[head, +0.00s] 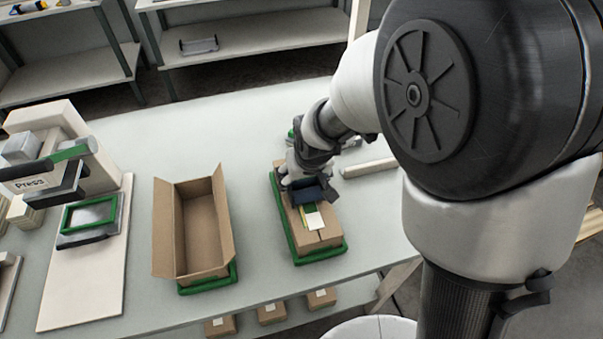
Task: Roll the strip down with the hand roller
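A closed cardboard box (323,237) lies on a green-edged base (300,255) right of the table's middle. A small white and yellow piece (313,219) shows on the box top, and a thin line runs from it toward the near edge; I cannot tell whether this is the strip. My gripper (312,192) is low over the far part of the box, and its dark fingers point toward the white piece. The arm and gripper hide the far part of the box top. I cannot make out the hand roller, nor whether the fingers hold anything.
An open empty carton (163,228) stands left of the box on another green base. A press (62,165) with a green frame stands at the far left on a white board (82,290). A pale bar (368,167) lies right of my gripper. Small boxes (271,312) sit below the table.

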